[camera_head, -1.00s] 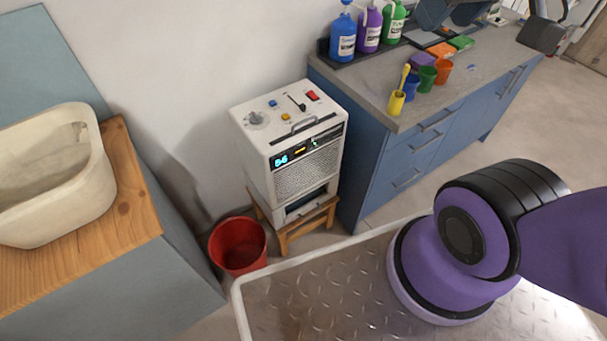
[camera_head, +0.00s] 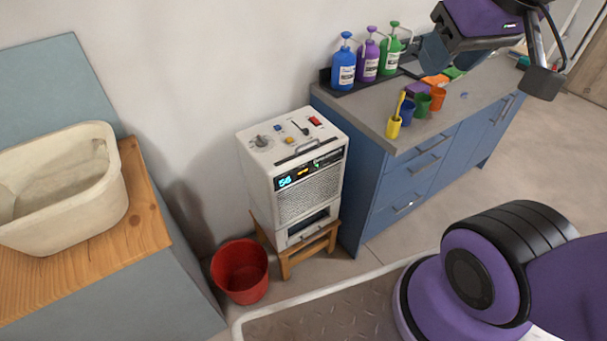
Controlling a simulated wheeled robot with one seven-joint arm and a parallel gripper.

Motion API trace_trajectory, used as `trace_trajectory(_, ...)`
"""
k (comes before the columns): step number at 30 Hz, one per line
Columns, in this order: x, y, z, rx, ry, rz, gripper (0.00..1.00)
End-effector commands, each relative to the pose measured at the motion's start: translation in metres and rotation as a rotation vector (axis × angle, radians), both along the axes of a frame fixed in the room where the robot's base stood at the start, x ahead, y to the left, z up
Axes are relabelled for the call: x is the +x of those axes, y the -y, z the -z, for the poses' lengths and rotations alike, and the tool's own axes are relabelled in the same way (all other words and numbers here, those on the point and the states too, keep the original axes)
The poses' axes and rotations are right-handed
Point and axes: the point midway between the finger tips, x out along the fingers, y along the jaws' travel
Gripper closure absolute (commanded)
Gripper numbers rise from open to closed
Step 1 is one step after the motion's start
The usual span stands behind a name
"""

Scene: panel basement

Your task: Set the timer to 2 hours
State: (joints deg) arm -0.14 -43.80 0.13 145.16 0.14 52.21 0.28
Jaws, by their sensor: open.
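A white boxy device (camera_head: 292,170) stands upright on a small wooden stool, against the wall. Its top carries a grey round dial (camera_head: 262,141), a blue button (camera_head: 277,129), a yellow button (camera_head: 289,140), a black lever (camera_head: 300,128) and a red switch (camera_head: 315,121). A lit display (camera_head: 298,175) on its front seems to read 56 in blue, with smaller orange and green signs beside it. The dial's markings are too small to read. My gripper (camera_head: 445,50) is partly in view at the upper right, above the counter, open and apart from the device. Its fingertips are not clear.
A blue cabinet (camera_head: 400,195) with a grey top stands right of the device, holding pump bottles (camera_head: 368,58) and coloured cups (camera_head: 422,104). A red bucket (camera_head: 240,270) is on the floor. A cream basin (camera_head: 65,190) sits on a wooden counter (camera_head: 148,215) at left.

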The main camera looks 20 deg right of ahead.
Motion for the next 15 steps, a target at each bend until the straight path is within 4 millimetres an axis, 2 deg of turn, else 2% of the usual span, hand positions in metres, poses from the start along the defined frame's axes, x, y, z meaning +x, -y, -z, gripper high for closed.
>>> trace_trajectory(6, 0.0, 0.0, 0.0, 0.0, 0.0, 0.0, 0.58)
trace_trajectory(12, 0.0, 0.0, 0.0, 0.0, 0.0, 0.0, 1.0)
trace_trajectory(15, 0.0, 0.0, 0.0, 0.0, 0.0, 0.0, 1.0)
